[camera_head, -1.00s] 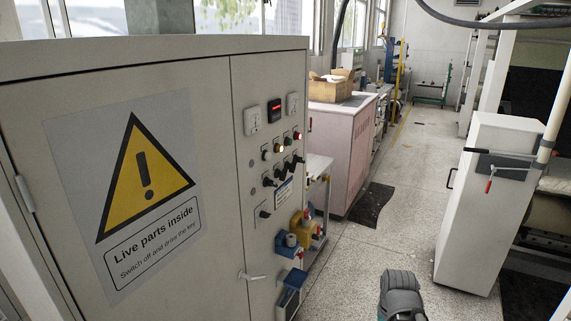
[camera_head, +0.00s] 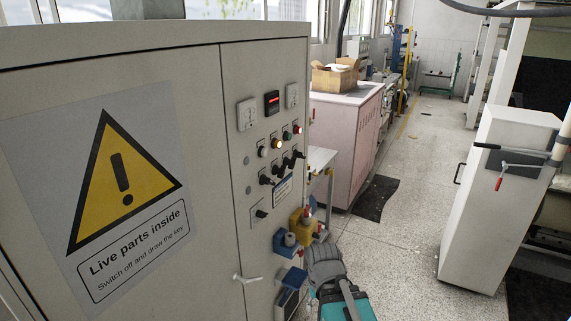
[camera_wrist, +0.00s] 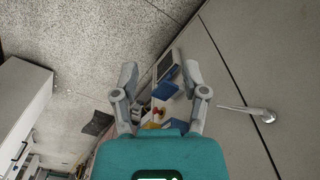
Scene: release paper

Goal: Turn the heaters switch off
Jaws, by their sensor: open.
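The grey control cabinet (camera_head: 232,130) fills the left of the head view, with a panel of black rotary switches, buttons and gauges on its right part. A row of black switches (camera_head: 280,168) sits below the coloured buttons, and a single black switch (camera_head: 261,213) sits lower. I cannot read which one is labelled heaters. My gripper (camera_head: 322,250) is low and to the right of the panel, near the sockets. In the wrist view my gripper (camera_wrist: 160,80) is open and empty, with the cabinet face to its right.
Blue and yellow sockets (camera_head: 296,232) stick out of the cabinet's lower right. The cabinet door handle (camera_head: 246,279) also shows in the wrist view (camera_wrist: 245,110). A pink cabinet (camera_head: 345,140) stands behind, and a white cabinet (camera_head: 495,200) stands at right. The floor between is open.

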